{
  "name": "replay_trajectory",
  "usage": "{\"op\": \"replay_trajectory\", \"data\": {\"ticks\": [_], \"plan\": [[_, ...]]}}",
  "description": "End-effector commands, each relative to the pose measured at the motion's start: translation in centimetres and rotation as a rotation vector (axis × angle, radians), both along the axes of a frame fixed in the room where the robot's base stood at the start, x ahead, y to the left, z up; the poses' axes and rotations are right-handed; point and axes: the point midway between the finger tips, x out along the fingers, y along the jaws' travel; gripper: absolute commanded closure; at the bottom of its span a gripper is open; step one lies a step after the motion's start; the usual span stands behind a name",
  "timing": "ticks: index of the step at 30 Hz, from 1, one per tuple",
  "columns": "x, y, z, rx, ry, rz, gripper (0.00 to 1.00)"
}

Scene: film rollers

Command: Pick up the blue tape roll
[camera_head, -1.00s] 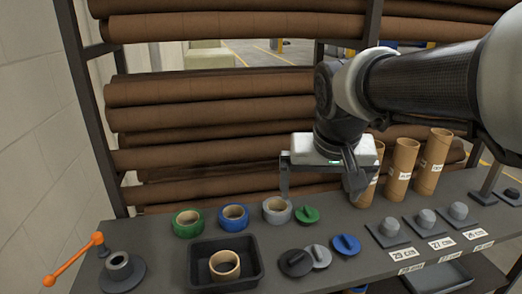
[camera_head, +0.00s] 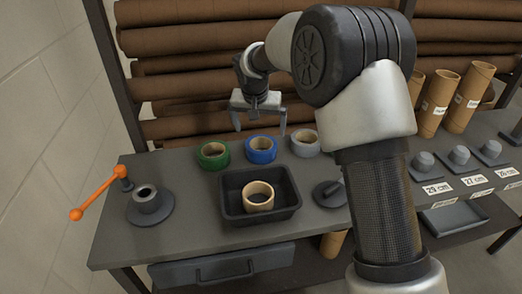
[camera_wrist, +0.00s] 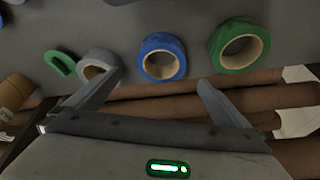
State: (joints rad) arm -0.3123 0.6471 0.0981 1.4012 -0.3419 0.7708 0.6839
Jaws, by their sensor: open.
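The blue tape roll (camera_head: 261,149) lies flat on the grey bench, between the green tape roll (camera_head: 213,155) and the grey tape roll (camera_head: 305,143). My gripper (camera_head: 259,128) is open and empty, above and just behind the blue roll in the head view. In the wrist view the blue roll (camera_wrist: 162,57) shows beyond and between the spread fingers (camera_wrist: 160,85), apart from them. The green roll (camera_wrist: 239,45) is to its right there, and the grey roll (camera_wrist: 99,66) is partly hidden by the left finger.
A black tray (camera_head: 232,212) holding a tan ring (camera_head: 258,196) stands in front of the blue roll. An orange crank handle (camera_head: 100,192) is at left. Brown film rolls (camera_head: 190,85) fill the rack behind. Cardboard tubes (camera_head: 467,97) stand at right.

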Motion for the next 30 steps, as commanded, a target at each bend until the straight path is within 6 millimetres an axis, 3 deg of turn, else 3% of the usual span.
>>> {"op": "replay_trajectory", "data": {"ticks": [1, 6, 14, 24, 30], "plan": [[0.4, -0.1, -1.4, -0.002, 0.003, -0.001, 0.00], [1.6, -0.2, -4.3, 0.001, 0.002, -0.001, 0.00], [2.5, -0.2, -6.0, 0.001, 0.000, 0.000, 0.00], [4.2, -0.2, -10.1, 0.001, 0.001, 0.000, 0.00], [4.4, -0.2, -10.4, 0.001, -0.001, 0.000, 0.00]]}}
